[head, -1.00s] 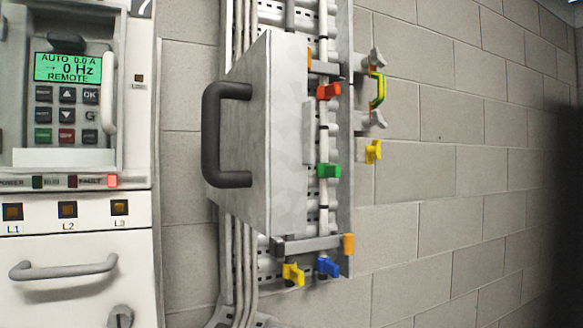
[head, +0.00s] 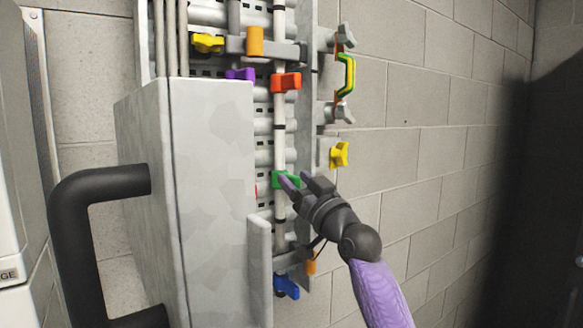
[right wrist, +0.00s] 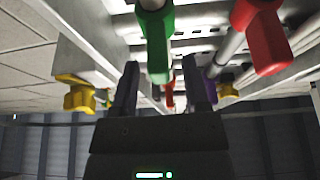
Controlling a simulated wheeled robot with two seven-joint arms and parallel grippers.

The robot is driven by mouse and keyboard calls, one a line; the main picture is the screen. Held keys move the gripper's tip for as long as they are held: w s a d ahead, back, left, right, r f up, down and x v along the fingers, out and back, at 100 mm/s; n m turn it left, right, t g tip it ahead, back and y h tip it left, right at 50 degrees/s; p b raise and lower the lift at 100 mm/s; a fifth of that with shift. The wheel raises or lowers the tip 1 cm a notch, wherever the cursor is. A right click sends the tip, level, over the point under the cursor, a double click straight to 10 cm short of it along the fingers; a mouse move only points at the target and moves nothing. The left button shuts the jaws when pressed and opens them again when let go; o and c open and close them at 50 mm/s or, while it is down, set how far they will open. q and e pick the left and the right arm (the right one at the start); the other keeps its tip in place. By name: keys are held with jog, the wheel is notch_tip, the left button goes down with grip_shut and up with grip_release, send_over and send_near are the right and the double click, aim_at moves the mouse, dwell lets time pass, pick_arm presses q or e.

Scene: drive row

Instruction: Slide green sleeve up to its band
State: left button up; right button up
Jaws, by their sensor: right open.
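The green sleeve (head: 281,180) sits on a pale vertical rod (head: 279,152), below a black band (head: 279,128). An orange-red sleeve (head: 286,82) is higher on the same rod. My right gripper (head: 297,183) reaches in from the lower right, its fingertips at the green sleeve's handle and partly covering it. In the right wrist view, the green sleeve (right wrist: 158,45) shows between the two spread fingers of my right gripper (right wrist: 163,78). The fingers are open; whether either touches the sleeve I cannot tell. My left gripper is not in view.
A grey cover (head: 212,190) with a thick black handle (head: 62,230) stands close on the left. A yellow knob (head: 340,154) and a green-yellow handle (head: 347,75) are right of the rod. A blue knob (head: 287,287) is below. A red handle (right wrist: 262,35) shows in the wrist view.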

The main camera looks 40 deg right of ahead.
jog(key=shift+w+r, duration=0.25)
jog(key=shift+w, duration=0.35)
jog(key=shift+c, duration=0.3)
grip_shut()
dwell(0.7)
